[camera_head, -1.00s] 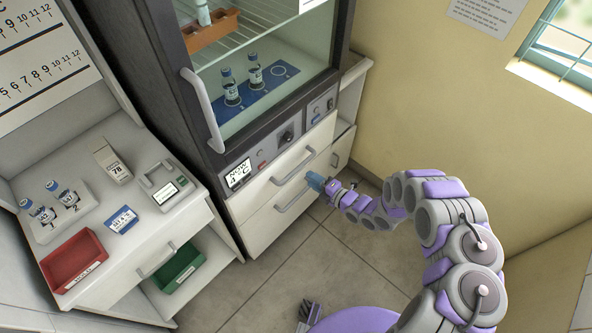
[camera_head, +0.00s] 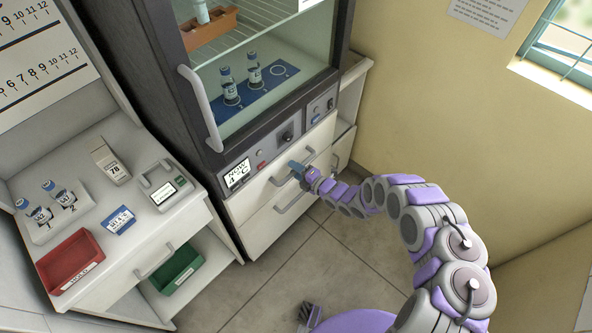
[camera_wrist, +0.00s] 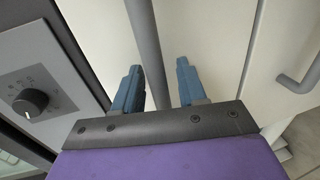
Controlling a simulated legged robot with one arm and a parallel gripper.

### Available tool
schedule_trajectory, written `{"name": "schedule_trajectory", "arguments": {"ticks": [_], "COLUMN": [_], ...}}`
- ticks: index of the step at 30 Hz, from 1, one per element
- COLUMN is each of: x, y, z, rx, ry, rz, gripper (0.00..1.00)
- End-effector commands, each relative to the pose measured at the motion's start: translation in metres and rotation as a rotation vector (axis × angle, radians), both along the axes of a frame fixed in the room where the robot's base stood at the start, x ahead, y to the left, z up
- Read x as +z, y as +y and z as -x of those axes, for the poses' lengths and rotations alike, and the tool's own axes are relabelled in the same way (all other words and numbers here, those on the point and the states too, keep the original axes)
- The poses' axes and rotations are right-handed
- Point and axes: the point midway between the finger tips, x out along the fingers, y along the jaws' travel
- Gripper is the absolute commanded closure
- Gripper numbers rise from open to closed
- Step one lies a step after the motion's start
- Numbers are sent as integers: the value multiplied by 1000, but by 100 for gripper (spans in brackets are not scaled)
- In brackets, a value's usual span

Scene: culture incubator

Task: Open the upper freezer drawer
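The upper freezer drawer (camera_head: 248,203) is a white front under the fridge's control panel, and it looks shut. Its grey bar handle (camera_head: 277,181) is partly hidden by my gripper (camera_head: 297,171). In the wrist view my gripper (camera_wrist: 158,84) has two blue fingers spread apart. The upper handle (camera_wrist: 146,40) runs between them, nearer the left finger; I cannot tell whether either finger touches it. The lower drawer (camera_head: 262,232) is also shut, and its handle (camera_head: 296,202) is free. That handle shows at the right of the wrist view (camera_wrist: 298,80).
The glass fridge door has a long handle (camera_head: 203,108). A bench at left holds vials, a red tray (camera_head: 70,263) and a small device (camera_head: 161,186). The floor (camera_head: 285,262) in front is clear.

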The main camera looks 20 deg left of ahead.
Motion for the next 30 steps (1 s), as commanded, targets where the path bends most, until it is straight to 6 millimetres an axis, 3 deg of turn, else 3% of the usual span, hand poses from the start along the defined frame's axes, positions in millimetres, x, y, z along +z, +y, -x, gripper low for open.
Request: {"name": "schedule_trajectory", "arguments": {"ticks": [2,12,25,30], "x": [0,-1,-2,-3], "y": [0,0,-1,-4], "z": [0,0,1,10], "rx": [0,0,-1,2], "ry": [0,1,5,7], "rz": [0,1,3,6], "gripper": [67,99,100,100]}}
